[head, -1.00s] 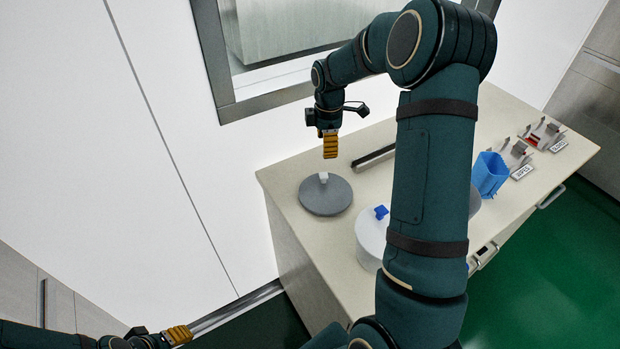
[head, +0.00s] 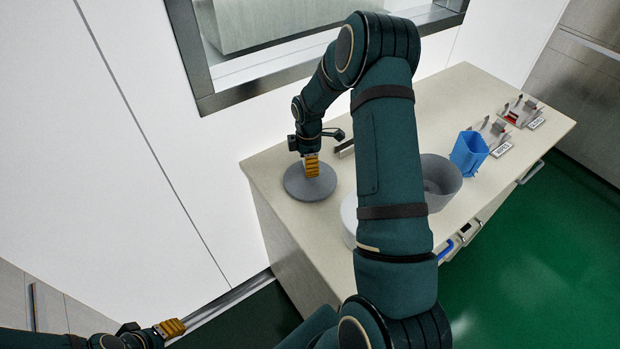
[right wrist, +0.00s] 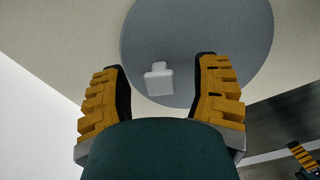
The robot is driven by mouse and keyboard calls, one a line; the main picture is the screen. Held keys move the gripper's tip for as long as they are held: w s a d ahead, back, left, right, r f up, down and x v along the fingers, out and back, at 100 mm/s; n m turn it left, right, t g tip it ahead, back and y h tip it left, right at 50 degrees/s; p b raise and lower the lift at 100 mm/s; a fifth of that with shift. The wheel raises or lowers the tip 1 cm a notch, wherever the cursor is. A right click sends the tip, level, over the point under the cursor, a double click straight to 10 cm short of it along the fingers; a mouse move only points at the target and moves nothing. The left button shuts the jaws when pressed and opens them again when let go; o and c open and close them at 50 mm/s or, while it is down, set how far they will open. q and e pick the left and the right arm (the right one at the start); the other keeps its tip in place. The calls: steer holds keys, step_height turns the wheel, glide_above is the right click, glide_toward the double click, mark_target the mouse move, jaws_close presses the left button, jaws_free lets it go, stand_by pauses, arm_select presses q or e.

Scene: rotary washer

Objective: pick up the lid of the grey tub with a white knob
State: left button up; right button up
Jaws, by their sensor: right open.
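The grey round lid (head: 298,192) lies flat on the counter near its left end. Its white knob (right wrist: 158,79) stands up off-centre in the right wrist view and is hidden behind the fingers in the head view. My right gripper (head: 311,166) is over the lid with its fingers pointing down. In the right wrist view the right gripper (right wrist: 160,64) is open, with a finger on each side of the knob and a gap to both. The open grey tub (head: 441,181) stands right of my right arm. My left gripper (head: 171,328) is low at the left, away from the counter.
A white round container (head: 349,212) is mostly hidden behind my right arm. A blue bin (head: 468,154) and small labelled racks (head: 519,112) stand farther right on the counter (head: 270,160). A wall with a framed window is behind. A dark bar (head: 345,148) lies near the lid.

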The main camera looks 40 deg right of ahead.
steer(key=shift+d+f, duration=0.1)
steer(key=shift+f, duration=0.6)
steer(key=shift+c, duration=0.4)
jaws_close()
steer(key=shift+r, duration=0.1)
